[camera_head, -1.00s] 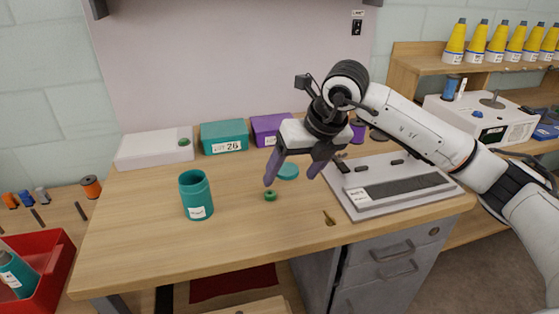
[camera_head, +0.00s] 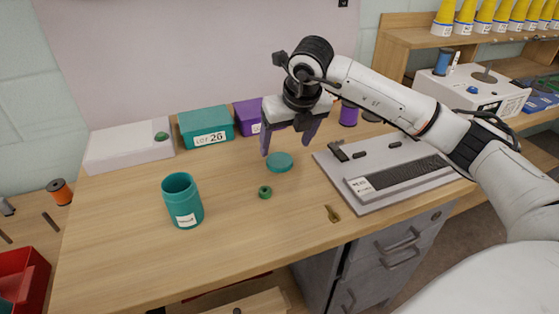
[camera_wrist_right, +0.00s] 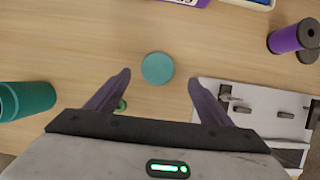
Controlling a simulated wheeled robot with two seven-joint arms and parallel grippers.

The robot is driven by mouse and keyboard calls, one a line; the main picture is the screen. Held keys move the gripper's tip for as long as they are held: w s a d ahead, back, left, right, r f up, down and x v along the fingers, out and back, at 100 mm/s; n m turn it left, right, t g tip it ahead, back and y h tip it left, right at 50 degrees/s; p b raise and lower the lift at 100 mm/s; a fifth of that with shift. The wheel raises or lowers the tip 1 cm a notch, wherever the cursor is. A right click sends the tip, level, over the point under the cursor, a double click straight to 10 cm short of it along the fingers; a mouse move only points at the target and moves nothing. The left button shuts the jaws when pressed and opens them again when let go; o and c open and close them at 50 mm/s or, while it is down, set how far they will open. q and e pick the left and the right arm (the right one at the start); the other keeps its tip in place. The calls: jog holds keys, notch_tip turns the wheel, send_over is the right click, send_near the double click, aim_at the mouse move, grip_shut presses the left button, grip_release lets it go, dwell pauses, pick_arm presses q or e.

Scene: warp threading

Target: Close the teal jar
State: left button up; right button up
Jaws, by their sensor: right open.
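The teal jar (camera_head: 182,203) stands upright and open on the table, left of centre, with a white label on its front. It also shows at the left edge of the right wrist view (camera_wrist_right: 24,101). A round teal lid (camera_head: 280,163) lies flat on the table to the right of the jar. In the right wrist view the lid (camera_wrist_right: 157,68) lies ahead of the fingers, roughly midway between them. My right gripper (camera_head: 287,148) is open and empty above the table by the lid. My left gripper is not in view.
A small green ring (camera_head: 265,192) lies in front of the lid. A grey device (camera_head: 385,170) stands to the right. A white box (camera_head: 128,147), a teal box (camera_head: 206,127) and a purple box (camera_head: 248,117) line the back. The table front is largely clear.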

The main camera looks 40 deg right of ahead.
aim_at(280, 160)
jog(key=shift+a+x, duration=0.15)
jog(key=shift+x, duration=1.35)
jog(key=shift+a+x, duration=0.1)
jog(key=shift+x, duration=1.45)
jog(key=c, duration=1.1)
notch_tip(280, 160, up, 10)
